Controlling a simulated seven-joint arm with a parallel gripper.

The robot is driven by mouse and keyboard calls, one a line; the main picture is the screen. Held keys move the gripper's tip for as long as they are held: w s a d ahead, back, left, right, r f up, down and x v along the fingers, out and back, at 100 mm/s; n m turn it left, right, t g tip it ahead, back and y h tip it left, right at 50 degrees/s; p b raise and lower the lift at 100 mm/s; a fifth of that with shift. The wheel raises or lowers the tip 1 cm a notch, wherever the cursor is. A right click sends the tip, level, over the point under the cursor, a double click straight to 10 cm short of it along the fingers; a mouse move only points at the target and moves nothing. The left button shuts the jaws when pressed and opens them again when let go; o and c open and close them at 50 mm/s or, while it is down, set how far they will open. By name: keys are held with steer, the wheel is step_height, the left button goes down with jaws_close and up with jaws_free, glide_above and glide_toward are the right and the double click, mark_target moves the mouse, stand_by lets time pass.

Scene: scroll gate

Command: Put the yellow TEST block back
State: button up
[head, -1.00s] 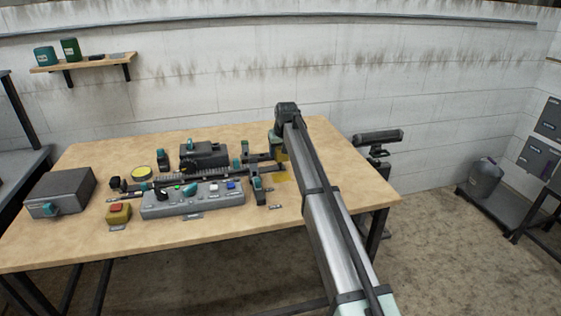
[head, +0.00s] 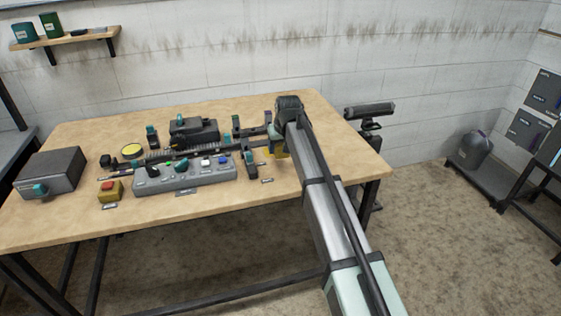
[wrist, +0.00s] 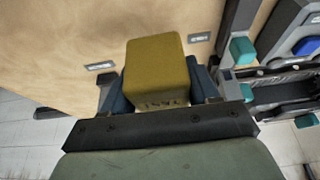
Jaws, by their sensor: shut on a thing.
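The yellow TEST block (wrist: 155,72) is between the fingers of my gripper (wrist: 158,92) in the wrist view, with its lettering partly hidden at the gripper's edge. My gripper is shut on it. In the head view the block (head: 281,152) shows only as a small yellow patch beside my arm's end, at the right part of the wooden table (head: 130,228). My arm hides most of the gripper there. I cannot tell whether the block touches the table.
Left of my gripper stand a grey control panel (head: 185,178) with buttons, a dark device (head: 194,131) and a yellow box with a red button (head: 110,191). A grey box (head: 50,172) sits at the far left. Small labels lie near the block. The table's front strip is clear.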

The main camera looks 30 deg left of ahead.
mark_target(281, 167)
steer(key=shift+f, duration=2.95)
steer(key=shift+f, duration=0.1)
steer(key=o, duration=1.2)
steer(key=v, duration=1.2)
